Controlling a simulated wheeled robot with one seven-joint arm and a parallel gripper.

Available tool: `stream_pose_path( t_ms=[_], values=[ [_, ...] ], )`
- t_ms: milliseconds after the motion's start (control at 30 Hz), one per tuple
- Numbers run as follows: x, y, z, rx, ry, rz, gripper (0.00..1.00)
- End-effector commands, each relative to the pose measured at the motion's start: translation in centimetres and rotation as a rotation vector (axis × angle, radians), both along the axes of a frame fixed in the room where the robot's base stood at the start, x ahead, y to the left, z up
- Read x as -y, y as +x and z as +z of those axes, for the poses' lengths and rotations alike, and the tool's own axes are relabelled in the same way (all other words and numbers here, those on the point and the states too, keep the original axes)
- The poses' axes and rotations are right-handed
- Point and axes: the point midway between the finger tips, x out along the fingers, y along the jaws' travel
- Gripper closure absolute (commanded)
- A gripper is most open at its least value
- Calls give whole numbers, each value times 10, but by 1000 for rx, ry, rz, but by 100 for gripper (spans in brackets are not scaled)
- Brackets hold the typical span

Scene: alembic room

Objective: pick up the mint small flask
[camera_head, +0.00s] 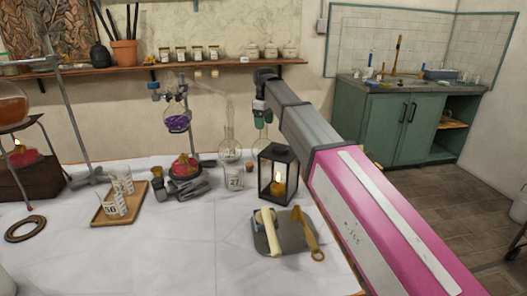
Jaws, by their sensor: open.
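My gripper (263,121) hangs pointing down at the end of my arm, above the back of the white-covered table, just behind and above the black lantern (278,173). Its two greenish fingertips are apart, with nothing clearly held between them. A pale, small glass flask shape (259,141) shows just below the fingertips, partly hidden by the lantern. It may be the mint small flask, but its tint is too faint to be sure. A larger clear round flask (230,149) stands to its left.
A numbered beaker (234,179) stands left of the lantern, which holds a lit candle. A grey board (285,236) with tools lies in front. A wooden tray (119,206) with beakers is at left. The front middle of the table is clear.

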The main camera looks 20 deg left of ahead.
Motion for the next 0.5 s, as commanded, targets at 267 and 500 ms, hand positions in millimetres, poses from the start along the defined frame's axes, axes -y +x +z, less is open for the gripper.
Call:
stream_pose_path(
  t_ms=[267, 500],
  values=[
    [-3, -4, -36, -1, -1, -1, 34],
    [-4, -4, -48, 0, 0, 0, 34]
  ],
)
